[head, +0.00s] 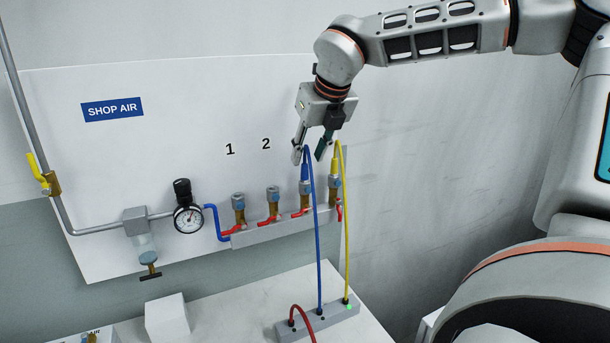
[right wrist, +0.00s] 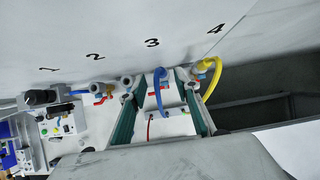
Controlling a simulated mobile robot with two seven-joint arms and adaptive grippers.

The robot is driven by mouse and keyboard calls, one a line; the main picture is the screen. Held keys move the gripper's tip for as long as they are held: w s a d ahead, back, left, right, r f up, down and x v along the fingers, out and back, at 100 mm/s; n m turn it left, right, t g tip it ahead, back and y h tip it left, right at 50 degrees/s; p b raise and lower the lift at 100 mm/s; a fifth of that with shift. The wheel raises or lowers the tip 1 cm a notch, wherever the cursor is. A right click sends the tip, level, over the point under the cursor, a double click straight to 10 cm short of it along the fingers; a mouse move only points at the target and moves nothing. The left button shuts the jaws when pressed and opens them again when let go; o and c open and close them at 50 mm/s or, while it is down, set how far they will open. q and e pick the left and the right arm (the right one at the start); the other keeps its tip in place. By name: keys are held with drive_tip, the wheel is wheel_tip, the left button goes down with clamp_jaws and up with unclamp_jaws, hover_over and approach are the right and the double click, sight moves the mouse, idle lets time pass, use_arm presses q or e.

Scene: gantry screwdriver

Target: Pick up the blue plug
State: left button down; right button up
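The blue plug (head: 304,172) stands upright in the third outlet of the manifold, with its blue hose looping down to the table. My right gripper (head: 310,154) is just above it, pointing down, with a finger on either side of the plug's upper end and hose. In the right wrist view, the blue plug (right wrist: 158,76) shows between the fingertips of my right gripper (right wrist: 161,87). The fingers are wide apart, with gaps beside the plug. My left gripper is in neither view.
A yellow plug (head: 335,166) stands close on the right in the fourth outlet, its yellow hose beside my right finger. Outlets 1 (head: 238,203) and 2 (head: 273,195) are empty. A grey block (head: 318,320) on the table holds the hose ends. A pressure gauge (head: 188,218) is farther left.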

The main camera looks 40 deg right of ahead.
sight(305, 164)
drive_tip(key=x, duration=0.5)
drive_tip(key=shift+w+d, duration=0.1)
drive_tip(key=shift+d, duration=0.05)
clamp_jaws()
